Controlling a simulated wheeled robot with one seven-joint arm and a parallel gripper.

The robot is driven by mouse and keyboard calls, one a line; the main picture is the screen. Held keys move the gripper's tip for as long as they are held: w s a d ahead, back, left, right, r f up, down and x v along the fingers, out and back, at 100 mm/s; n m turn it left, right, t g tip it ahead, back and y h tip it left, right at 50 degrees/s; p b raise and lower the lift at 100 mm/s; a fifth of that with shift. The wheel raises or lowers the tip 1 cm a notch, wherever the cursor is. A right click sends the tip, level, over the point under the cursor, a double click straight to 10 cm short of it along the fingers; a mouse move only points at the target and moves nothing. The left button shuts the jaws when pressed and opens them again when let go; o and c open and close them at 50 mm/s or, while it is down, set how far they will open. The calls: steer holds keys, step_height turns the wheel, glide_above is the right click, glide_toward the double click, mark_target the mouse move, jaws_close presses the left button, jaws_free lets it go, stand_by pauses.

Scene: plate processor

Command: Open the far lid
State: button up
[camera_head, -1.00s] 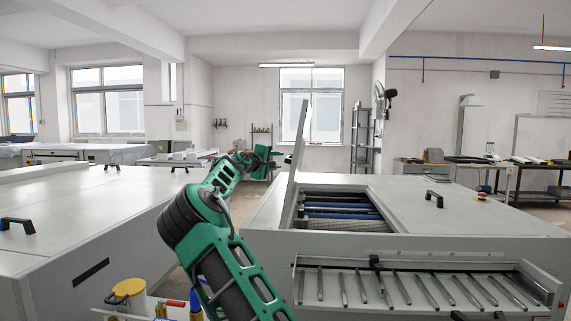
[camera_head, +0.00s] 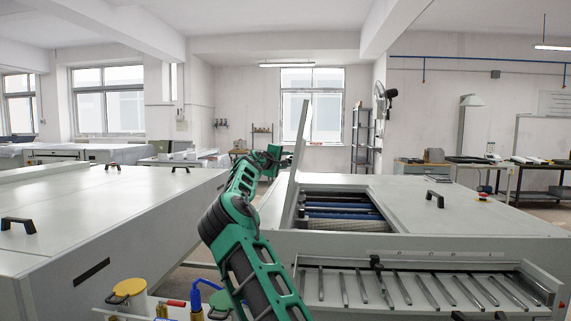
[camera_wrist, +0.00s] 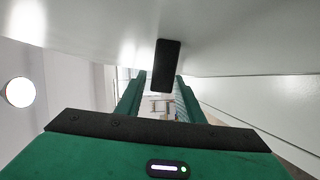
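A pale grey lid (camera_head: 298,150) on the processor (camera_head: 480,225) stands raised, nearly upright and seen almost edge-on in the head view. The opening beneath it (camera_head: 343,208) shows blue and dark rollers. My gripper (camera_head: 286,160) is just left of the raised lid, on its outer side. In the wrist view, a black handle (camera_wrist: 165,65) projects from a pale surface, and my gripper (camera_wrist: 160,92) has its green fingers apart on either side of it. I cannot tell whether they touch the handle. A second black handle (camera_head: 435,198) lies on the flat top farther right.
A long grey machine (camera_head: 90,220) fills the left, with a narrow gap between it and the processor. A sloped rack (camera_head: 420,288) with metal rods is at the processor's front. A yellow-lidded container (camera_head: 128,290) stands low in front.

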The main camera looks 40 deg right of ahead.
jaws_close()
steer(key=shift+s+d+f+m+y, duration=0.2)
steer(key=shift+s+d+m+y, duration=0.2)
steer(key=shift+s+d+m, duration=0.55)
steer(key=shift+s, duration=0.2)
jaws_free()
steer(key=shift+r, duration=0.1)
steer(key=shift+d, duration=0.1)
steer(key=v, duration=1.1)
steer(key=shift+w, duration=0.2)
steer(key=shift+n, duration=0.25)
